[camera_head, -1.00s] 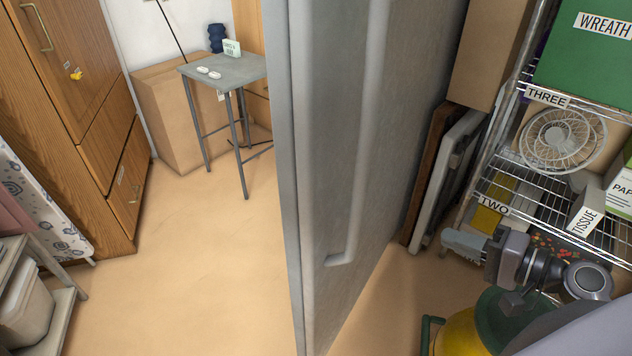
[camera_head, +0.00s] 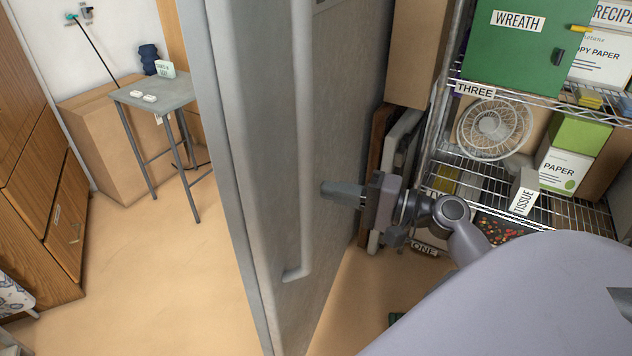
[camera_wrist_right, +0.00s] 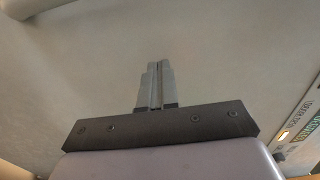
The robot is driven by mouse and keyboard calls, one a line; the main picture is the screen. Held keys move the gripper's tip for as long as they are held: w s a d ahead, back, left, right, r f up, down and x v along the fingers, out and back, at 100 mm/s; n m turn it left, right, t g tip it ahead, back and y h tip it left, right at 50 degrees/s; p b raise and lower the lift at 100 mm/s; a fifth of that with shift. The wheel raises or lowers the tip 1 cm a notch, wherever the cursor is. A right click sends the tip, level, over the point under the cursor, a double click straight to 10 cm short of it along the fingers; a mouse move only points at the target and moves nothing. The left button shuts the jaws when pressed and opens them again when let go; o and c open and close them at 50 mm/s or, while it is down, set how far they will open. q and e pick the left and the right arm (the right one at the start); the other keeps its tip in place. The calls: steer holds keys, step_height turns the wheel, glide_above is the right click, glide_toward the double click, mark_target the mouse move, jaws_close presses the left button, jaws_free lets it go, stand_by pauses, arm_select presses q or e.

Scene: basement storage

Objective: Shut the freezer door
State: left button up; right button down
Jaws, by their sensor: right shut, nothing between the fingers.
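The freezer door (camera_head: 335,110) is a tall grey panel standing open in the middle of the head view, with its edge toward me and a long vertical handle (camera_head: 300,150) on its face. My right gripper (camera_head: 328,189) is on the right side of the door, shut and empty, its fingers pointing left at the door's face just right of the handle. In the right wrist view the shut fingers (camera_wrist_right: 157,66) point at a broad pale surface (camera_wrist_right: 215,55). I cannot tell whether the fingertips touch it. The freezer body is not clearly visible. My left gripper is out of view.
A wire shelf (camera_head: 480,178) with a fan (camera_head: 494,127), a green wreath box (camera_head: 515,60) and paper boxes stands close on the right. A small grey table (camera_head: 160,95), a cardboard box (camera_head: 100,150) and a wooden cabinet (camera_head: 40,190) stand on the left. Floor left of the door is clear.

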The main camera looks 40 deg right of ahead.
steer(key=shift+p+x, duration=0.3)
steer(key=shift+x, duration=1.7)
steer(key=shift+w, duration=0.1)
